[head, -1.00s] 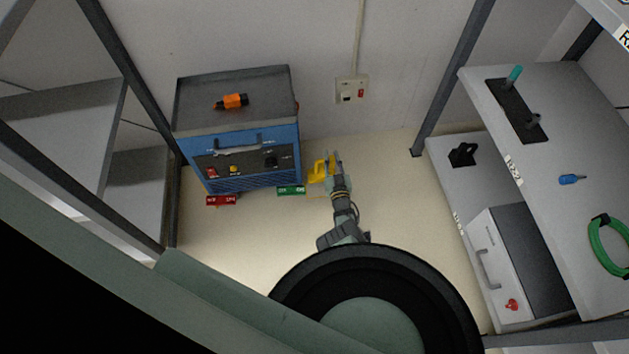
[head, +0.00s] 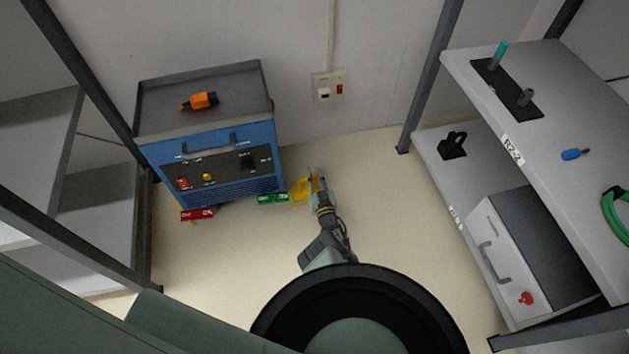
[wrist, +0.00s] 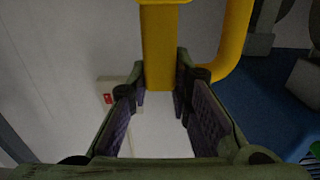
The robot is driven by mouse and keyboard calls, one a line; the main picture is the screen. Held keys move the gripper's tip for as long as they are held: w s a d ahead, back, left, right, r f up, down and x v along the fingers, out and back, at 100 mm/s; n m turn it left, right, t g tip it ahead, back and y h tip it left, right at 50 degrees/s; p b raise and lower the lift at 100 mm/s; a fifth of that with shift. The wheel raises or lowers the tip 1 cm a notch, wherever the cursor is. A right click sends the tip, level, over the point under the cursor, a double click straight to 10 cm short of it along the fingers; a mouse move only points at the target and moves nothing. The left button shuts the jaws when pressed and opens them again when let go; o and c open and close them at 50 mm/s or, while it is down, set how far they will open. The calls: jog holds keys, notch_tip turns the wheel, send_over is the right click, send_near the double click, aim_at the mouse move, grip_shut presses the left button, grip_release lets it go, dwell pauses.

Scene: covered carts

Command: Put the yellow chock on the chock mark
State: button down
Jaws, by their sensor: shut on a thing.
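The yellow chock (head: 300,190) is beside the right front corner of the blue cart (head: 220,160), by a green tag (head: 273,198) at the cart's foot. My gripper (head: 316,182) is shut on the chock. In the wrist view the chock's yellow bar (wrist: 160,50) stands between the two fingers of my gripper (wrist: 160,88), and its curved part bends to the right. I cannot tell whether the chock touches the floor. I cannot make out the chock mark clearly.
A red tag (head: 197,215) is at the cart's left foot. An orange tool (head: 200,101) lies on the cart's top. Shelves (head: 440,170) stand at the right, with a grey box (head: 490,230). A wall socket (head: 329,86) is behind. The floor (head: 400,220) between is clear.

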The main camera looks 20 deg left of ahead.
jog(key=shift+f, duration=0.15)
jog(key=c, duration=1.5)
grip_release()
jog(key=shift+o, duration=0.2)
